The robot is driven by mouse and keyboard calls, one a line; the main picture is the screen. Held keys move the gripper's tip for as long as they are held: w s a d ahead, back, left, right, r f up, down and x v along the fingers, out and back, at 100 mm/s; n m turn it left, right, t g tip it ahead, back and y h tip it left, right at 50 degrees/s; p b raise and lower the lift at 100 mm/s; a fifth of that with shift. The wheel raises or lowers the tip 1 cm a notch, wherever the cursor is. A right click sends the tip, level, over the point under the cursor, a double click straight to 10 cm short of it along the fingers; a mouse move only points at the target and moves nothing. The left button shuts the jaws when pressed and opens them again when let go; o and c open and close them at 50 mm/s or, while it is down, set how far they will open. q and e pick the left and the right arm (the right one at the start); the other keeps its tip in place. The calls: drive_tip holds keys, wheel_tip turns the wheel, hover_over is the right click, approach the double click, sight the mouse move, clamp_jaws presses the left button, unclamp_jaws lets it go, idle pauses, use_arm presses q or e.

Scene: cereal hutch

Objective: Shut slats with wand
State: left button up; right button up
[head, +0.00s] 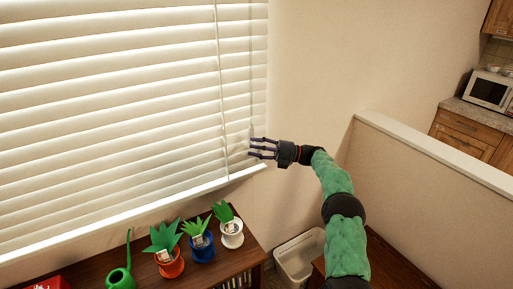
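A white slatted blind (110,100) fills the left of the head view. Its slats are tilted and show as broad overlapping bands; I cannot tell how fully they are shut. A thin wand (222,90) hangs down the blind near its right side and ends close to the bottom rail. My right gripper (262,148) is at the blind's lower right edge, pointing left. Its dark fingers are spread, with nothing seen between them. The wand is to the left of the fingertips and apart from them in the picture. My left gripper is not in view.
Below the blind, a dark wooden shelf top (215,268) holds plants in an orange pot (171,265), a blue pot (203,249) and a white pot (232,235), plus a green watering can (121,278). A white bin (298,256) and a low wall (420,185) are at right.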

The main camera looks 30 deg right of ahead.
drive_tip(key=shift+r, duration=0.1)
drive_tip(key=v, duration=1.2)
drive_tip(key=shift+s, duration=0.1)
idle(0.3)
